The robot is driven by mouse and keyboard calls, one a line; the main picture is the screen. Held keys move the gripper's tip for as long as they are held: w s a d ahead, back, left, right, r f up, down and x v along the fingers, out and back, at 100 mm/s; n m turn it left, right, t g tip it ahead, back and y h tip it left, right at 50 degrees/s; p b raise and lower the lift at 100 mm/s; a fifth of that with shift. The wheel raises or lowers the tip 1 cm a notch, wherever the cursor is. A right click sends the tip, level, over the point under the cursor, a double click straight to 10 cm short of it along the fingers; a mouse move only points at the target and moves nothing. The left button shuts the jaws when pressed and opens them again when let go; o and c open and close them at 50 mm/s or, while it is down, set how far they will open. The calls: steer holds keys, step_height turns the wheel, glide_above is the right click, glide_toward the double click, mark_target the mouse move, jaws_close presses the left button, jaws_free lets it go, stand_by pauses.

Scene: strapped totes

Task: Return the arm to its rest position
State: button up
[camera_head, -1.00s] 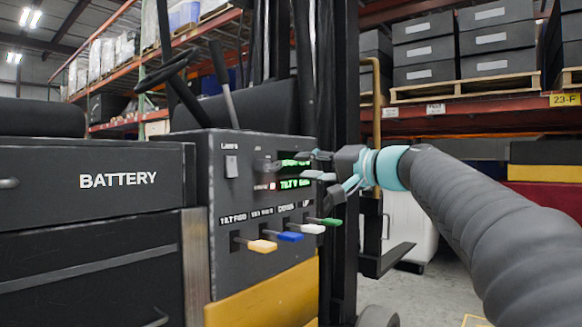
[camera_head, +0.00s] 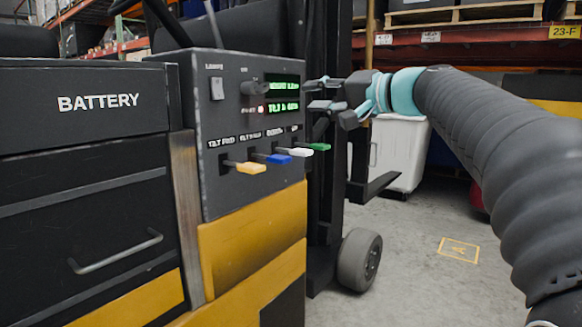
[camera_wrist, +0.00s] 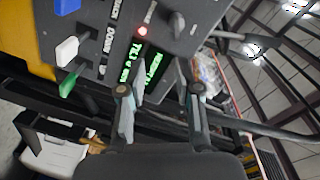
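My gripper (camera_head: 312,95) is at the right edge of the forklift's control panel (camera_head: 225,185), level with the green displays (camera_head: 282,98). Its two fingers are apart with nothing between them. In the wrist view the open gripper (camera_wrist: 160,108) faces the panel, and the displays (camera_wrist: 150,72) show between and behind the fingers. Below the displays is a row of levers: yellow (camera_head: 245,168), blue (camera_head: 272,158), white (camera_head: 296,152) and green (camera_head: 318,146). The gripper is above the green lever and looks apart from it. My arm reaches in from the right.
A knob (camera_head: 254,87), a lit red light (camera_head: 260,109) and a rocker switch (camera_head: 217,88) are on the panel. The dark mast (camera_head: 330,210) stands just behind the gripper. A white bin (camera_head: 402,150) is beyond it. The floor (camera_head: 410,270) at lower right is clear.

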steer(key=s+d+f+m+g+h, duration=0.1)
steer(key=s+d+f+h, duration=0.1)
steer(key=f, duration=0.6)
steer(key=s+d+f+g+h, duration=0.1)
steer(key=s+f+h, duration=0.15)
steer(key=f, duration=0.55)
steer(key=s+d+f+m+g+h, duration=0.1)
steer(key=s+d+f+g+h, duration=0.15)
steer(key=f, duration=0.55)
steer(key=s+d+f+n+h+p, duration=0.1)
steer(key=s+f, duration=0.3)
steer(key=s, duration=0.4)
steer(key=s+d+f+n+h+p, duration=0.1)
steer(key=s+f+n+h+p, duration=0.1)
steer(key=s, duration=0.5)
steer(key=s+d+f+n+g+h+p, duration=0.1)
steer(key=s+f+h, duration=0.2)
steer(key=s+f, duration=0.3)
steer(key=s, duration=0.2)
steer(key=shift+s+f+p, duration=0.3)
steer(key=shift+s+p, duration=0.05)
